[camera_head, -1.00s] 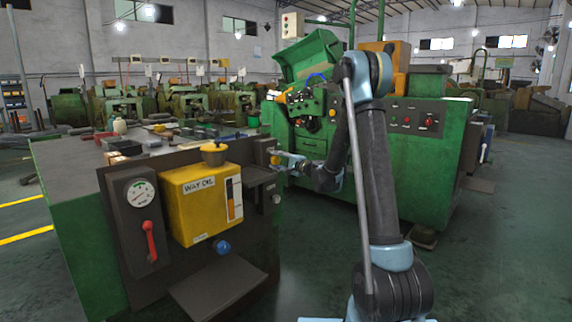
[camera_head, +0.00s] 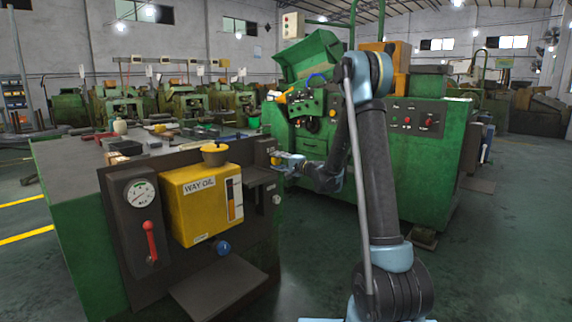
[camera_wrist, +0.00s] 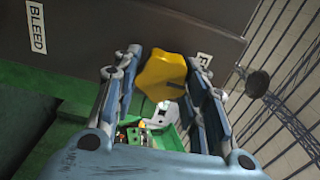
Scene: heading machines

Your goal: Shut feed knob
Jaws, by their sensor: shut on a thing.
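The feed knob (camera_wrist: 162,74) is a yellow, lobed knob on a dark panel in the wrist view. A white label beginning with F (camera_wrist: 205,66) sits just right of it, partly covered by a finger. My gripper (camera_wrist: 164,62) has one finger on each side of the knob and is shut on it. In the head view my gripper (camera_head: 280,161) is at the right end of the dark front panel (camera_head: 262,150), and the knob there is mostly hidden behind the fingers.
A BLEED label (camera_wrist: 37,24) is on the same panel. Left of my gripper are a yellow WAY OIL box (camera_head: 190,215), a blue knob (camera_head: 222,247) and a red lever (camera_head: 151,240). A green machine (camera_head: 420,175) stands behind my arm. The floor in front is clear.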

